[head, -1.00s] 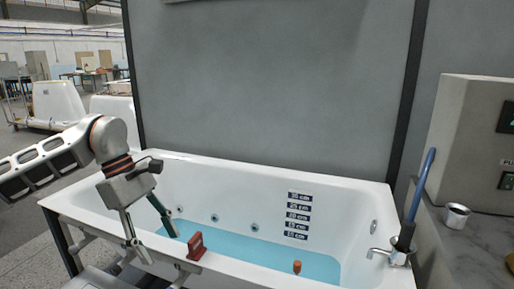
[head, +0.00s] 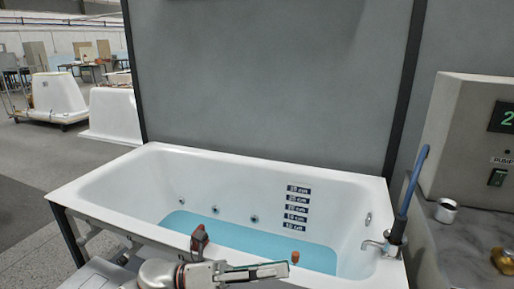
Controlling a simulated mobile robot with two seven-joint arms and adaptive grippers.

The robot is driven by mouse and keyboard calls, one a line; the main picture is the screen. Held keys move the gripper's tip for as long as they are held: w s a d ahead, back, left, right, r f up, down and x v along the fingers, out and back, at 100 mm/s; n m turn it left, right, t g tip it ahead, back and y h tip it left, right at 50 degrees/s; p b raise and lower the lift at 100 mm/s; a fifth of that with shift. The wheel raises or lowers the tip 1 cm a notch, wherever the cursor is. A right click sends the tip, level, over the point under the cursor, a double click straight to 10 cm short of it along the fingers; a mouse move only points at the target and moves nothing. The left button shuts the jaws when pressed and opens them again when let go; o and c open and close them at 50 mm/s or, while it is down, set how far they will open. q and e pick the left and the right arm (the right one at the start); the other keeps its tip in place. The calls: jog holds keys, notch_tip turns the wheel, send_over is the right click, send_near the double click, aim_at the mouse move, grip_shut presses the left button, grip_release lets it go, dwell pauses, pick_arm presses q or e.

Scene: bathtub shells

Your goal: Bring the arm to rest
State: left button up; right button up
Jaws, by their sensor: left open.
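My left gripper (head: 284,269) is low at the bottom middle of the head view, in front of the tub's near rim. Its fingers point to the right and it is open, with nothing seen between them. Part of my left arm shows just left of it, and the rest is below the picture's edge. The white bathtub (head: 110,177) stands behind the gripper, with blue water (head: 240,236) in it. My right gripper is not in view.
A red block (head: 198,238) stands at the tub's near rim, close to my arm. A small orange piece (head: 295,257) is near the gripper's tips. A cup (head: 446,210) sits on the counter.

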pick_arm(q)
jog(key=w+a+f+n+t+y+p, duration=0.1)
jog(key=a+f+n+t+y, duration=0.55)
jog(key=n, duration=0.85)
jog(key=w+a+f+n+t+y+p, duration=0.1)
jog(key=a+f+n+t+y, duration=0.4)
jog(key=f+n+t, duration=0.65)
jog(key=s+a+f+n+g+y, duration=0.3)
jog(key=s+a+f+n, duration=0.3)
jog(key=s+f+n, duration=0.1)
jog(key=s+a+f+n+g+y+p, duration=0.1)
jog(key=s+a+f+n+g+y, duration=0.2)
jog(key=s+a+f+n, duration=0.3)
jog(key=s+f+n+g, duration=0.1)
jog(key=s+f, duration=0.1)
jog(key=s, duration=0.1)
jog(key=shift+s+f+p, duration=0.3)
jog(key=shift+s, duration=0.1)
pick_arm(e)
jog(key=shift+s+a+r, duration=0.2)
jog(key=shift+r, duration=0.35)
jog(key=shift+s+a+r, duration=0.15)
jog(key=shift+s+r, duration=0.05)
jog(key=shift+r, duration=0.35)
pick_arm(q)
jog(key=shift+a+n, duration=0.1)
jog(key=shift+n, duration=0.15)
